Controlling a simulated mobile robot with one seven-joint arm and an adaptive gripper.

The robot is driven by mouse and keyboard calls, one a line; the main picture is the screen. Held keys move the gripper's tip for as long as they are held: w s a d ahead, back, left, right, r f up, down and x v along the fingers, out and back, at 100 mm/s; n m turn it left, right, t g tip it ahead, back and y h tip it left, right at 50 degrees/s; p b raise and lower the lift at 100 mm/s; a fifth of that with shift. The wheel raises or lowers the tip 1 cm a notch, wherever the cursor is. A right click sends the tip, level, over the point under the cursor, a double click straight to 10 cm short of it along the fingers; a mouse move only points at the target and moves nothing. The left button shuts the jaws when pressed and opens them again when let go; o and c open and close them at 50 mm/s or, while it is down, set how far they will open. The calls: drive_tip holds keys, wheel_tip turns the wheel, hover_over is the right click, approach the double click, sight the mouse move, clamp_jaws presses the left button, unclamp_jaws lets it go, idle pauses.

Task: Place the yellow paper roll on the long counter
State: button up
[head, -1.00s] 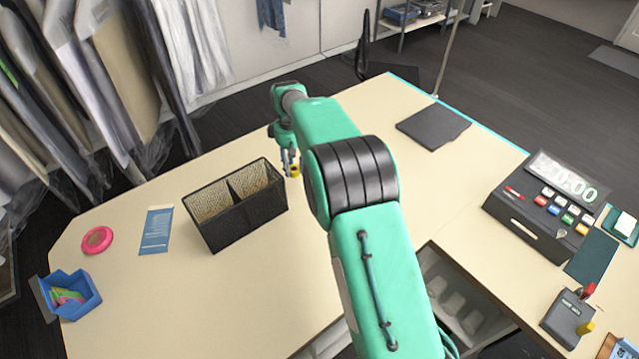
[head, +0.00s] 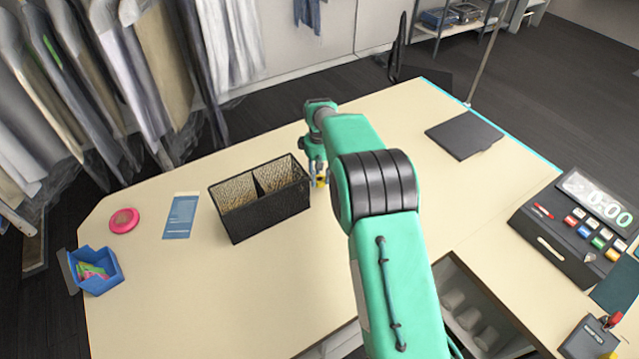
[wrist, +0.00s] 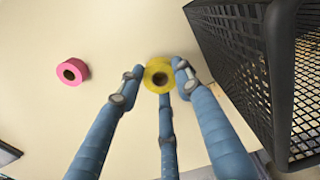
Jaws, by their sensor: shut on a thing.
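My gripper (wrist: 155,82) is shut on the yellow paper roll (wrist: 154,66), with blue jointed fingers around it. In the head view the roll (head: 321,182) is a small yellow patch just right of the black mesh basket, partly hidden by my fingers. The roll is over the long counter (head: 200,290), a cream surface. I cannot tell whether it touches the counter or is slightly above it.
The mesh basket (head: 262,210) stands close beside my gripper. A pink roll (wrist: 71,72) lies on the counter in the wrist view. A pink ring (head: 124,220), blue card (head: 180,216), blue bin (head: 98,270) and till (head: 565,240) also show. The counter's front left is clear.

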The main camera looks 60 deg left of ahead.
sight(319, 179)
drive_tip(key=shift+f, duration=1.85)
drive_tip(key=shift+f, duration=0.15)
drive_tip(key=o, duration=1)
wheel_tip(319, 179, up, 12)
drive_tip(key=shift+r, duration=0.15)
